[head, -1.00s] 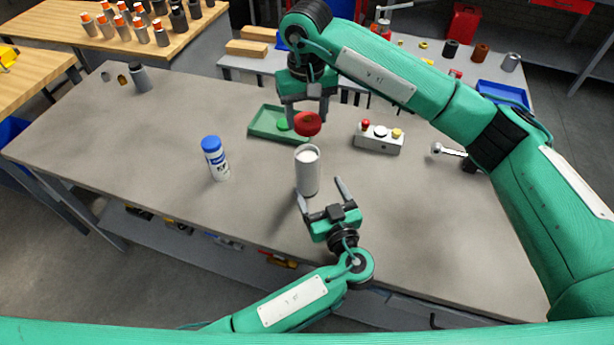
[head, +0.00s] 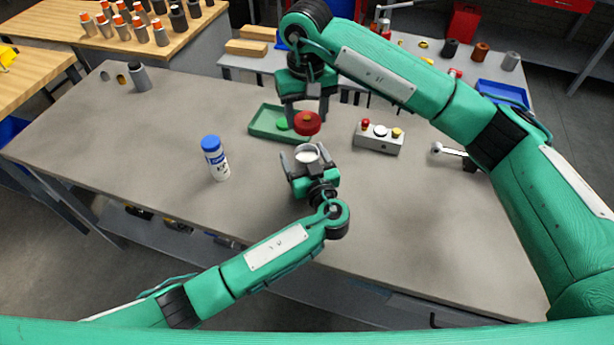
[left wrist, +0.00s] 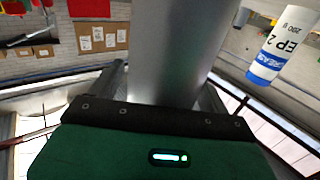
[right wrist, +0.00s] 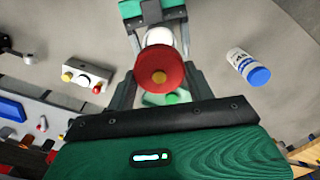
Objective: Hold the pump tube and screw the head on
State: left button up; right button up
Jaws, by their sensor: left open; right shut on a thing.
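The pump tube (head: 308,153) is a grey cylinder with a white top, upright on the bench. My left gripper (head: 307,161) is open with its fingers on either side of the tube. In the left wrist view the tube (left wrist: 180,50) stands large between the fingers. My right gripper (head: 307,115) is shut on the red head (head: 307,124) and holds it above and behind the tube. In the right wrist view the red head (right wrist: 158,68) has a yellow centre and covers part of the tube's white top (right wrist: 158,36).
A white grease cartridge with a blue cap (head: 215,158) stands left of the tube. A green tray (head: 265,122) with a green round part lies behind. A button box (head: 379,137) is at the right. The bench's front right is clear.

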pick_arm(q)
jog(key=c, duration=1.5)
pick_arm(e)
jog(key=shift+f, duration=2.5)
jog(key=shift+f, duration=0.9)
jog(key=shift+f, duration=0.5)
